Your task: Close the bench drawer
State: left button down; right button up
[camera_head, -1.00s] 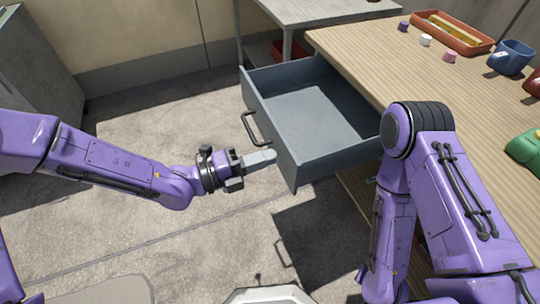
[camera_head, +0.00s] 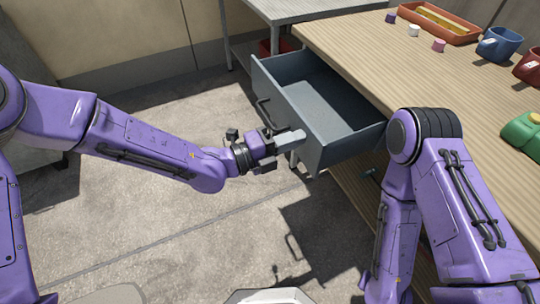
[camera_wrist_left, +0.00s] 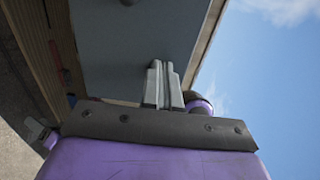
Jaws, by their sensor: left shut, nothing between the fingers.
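The grey bench drawer (camera_head: 325,110) is partly open, sticking out to the left from under the wooden bench top (camera_head: 400,75). It looks empty inside. Its dark bar handle (camera_head: 263,113) is on the front panel, partly hidden behind my left gripper. My left gripper (camera_head: 300,136) is shut and empty, with its fingertips at the drawer's front panel, to the right of the handle. In the left wrist view the shut fingers (camera_wrist_left: 163,82) point at the grey panel (camera_wrist_left: 125,45); contact looks likely.
A grey table (camera_head: 305,12) stands behind. The concrete floor (camera_head: 170,240) at the left is clear.

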pick_arm(q)
jog(key=b+x, duration=0.4)
jog(key=x, duration=1.3)
jog(key=shift+w+d, duration=0.2)
jog(key=shift+d, duration=0.15)
jog(key=shift+r, duration=0.3)
jog(key=shift+r, duration=0.1)
